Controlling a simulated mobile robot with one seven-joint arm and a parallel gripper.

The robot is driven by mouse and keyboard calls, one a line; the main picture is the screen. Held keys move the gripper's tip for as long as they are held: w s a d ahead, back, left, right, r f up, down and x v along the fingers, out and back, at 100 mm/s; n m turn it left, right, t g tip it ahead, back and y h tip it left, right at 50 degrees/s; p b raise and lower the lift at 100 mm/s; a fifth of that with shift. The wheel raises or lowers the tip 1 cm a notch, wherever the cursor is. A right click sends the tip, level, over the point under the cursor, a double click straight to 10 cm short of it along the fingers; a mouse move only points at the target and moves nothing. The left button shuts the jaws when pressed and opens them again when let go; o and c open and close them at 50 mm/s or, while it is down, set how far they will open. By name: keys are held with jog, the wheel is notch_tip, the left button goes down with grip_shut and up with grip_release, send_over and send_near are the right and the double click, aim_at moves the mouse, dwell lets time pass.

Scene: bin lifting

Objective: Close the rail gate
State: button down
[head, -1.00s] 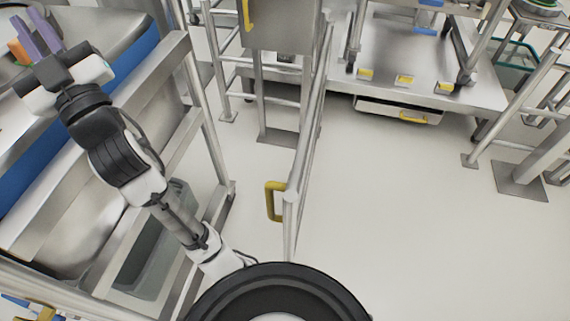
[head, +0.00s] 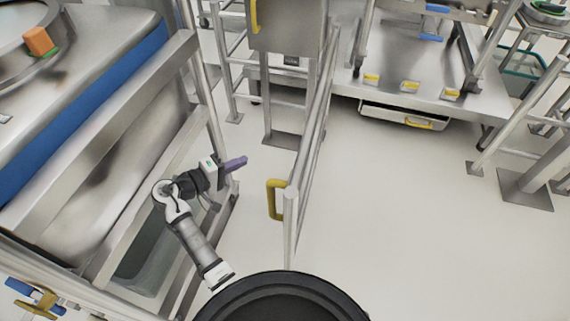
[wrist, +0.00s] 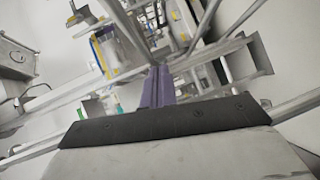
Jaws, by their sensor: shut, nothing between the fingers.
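The rail gate (head: 312,125) is a grey metal tube frame that stands swung away from me, running from the middle front toward the back. A yellow handle (head: 274,199) sits on the left side of its near post. My gripper (head: 236,163) has purple fingers and is shut and empty. It is left of the yellow handle and apart from it, pointing right. In the wrist view my shut fingers (wrist: 158,87) point at blurred metal rails; I cannot tell the handle there.
A steel conveyor frame with a blue side strip (head: 90,110) stands on the left, with a grey bin (head: 150,265) below it. A steel platform (head: 440,100) is at the back. Floor right of the gate is clear. Rail posts (head: 525,185) stand at far right.

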jog(key=d+f+h+p, duration=0.1)
jog(key=d+h+p, duration=0.2)
jog(key=d, duration=1)
jog(key=shift+g, duration=0.4)
jog(key=shift+d, duration=0.1)
